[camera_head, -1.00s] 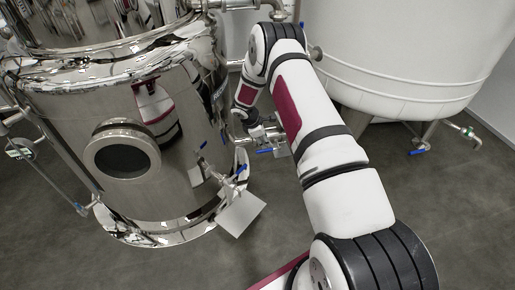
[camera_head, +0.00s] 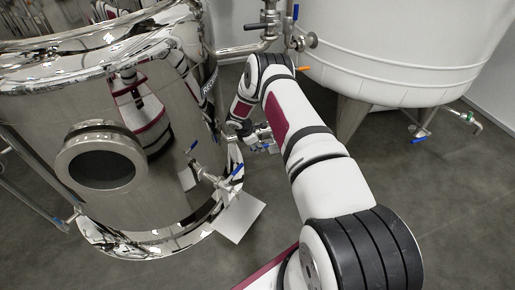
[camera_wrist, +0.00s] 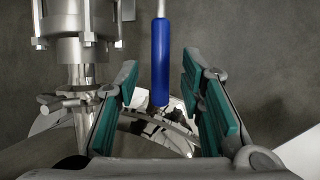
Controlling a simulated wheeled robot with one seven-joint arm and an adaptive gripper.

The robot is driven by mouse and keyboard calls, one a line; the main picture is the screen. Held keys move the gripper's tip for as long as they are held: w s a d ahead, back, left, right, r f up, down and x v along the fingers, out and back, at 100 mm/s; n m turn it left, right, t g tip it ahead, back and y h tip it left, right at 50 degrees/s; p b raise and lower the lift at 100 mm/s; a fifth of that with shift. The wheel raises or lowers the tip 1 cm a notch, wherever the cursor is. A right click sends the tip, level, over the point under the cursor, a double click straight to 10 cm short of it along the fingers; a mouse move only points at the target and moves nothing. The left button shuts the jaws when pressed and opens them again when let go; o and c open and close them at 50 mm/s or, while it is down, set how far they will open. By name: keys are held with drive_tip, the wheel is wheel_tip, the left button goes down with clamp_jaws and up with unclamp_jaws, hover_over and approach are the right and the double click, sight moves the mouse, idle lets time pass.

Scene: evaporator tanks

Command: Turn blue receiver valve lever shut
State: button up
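A long blue valve lever (camera_wrist: 160,62) runs upright down the middle of the wrist view, on a thin metal stem. My gripper (camera_wrist: 159,72) is open, with one teal-padded finger on each side of the lever and a visible gap on both sides. In the head view, a blue lever (camera_head: 266,147) shows beside the end of my arm, to the right of the polished steel tank (camera_head: 160,190). My gripper is mostly hidden there by the arm and small in the picture.
Metal valve and pipe fittings (camera_wrist: 78,50) stand close to the left finger in the wrist view. Another blue-handled valve (camera_head: 225,182) juts from the steel tank's front above a white plate (camera_head: 238,217). A white tank (camera_head: 400,50) stands behind right. Grey floor (camera_head: 440,210) is clear at right.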

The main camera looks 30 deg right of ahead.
drive_tip(key=shift+d+f, duration=0.15)
drive_tip(key=shift+f, duration=0.25)
clamp_jaws()
drive_tip(key=shift+r, duration=0.15)
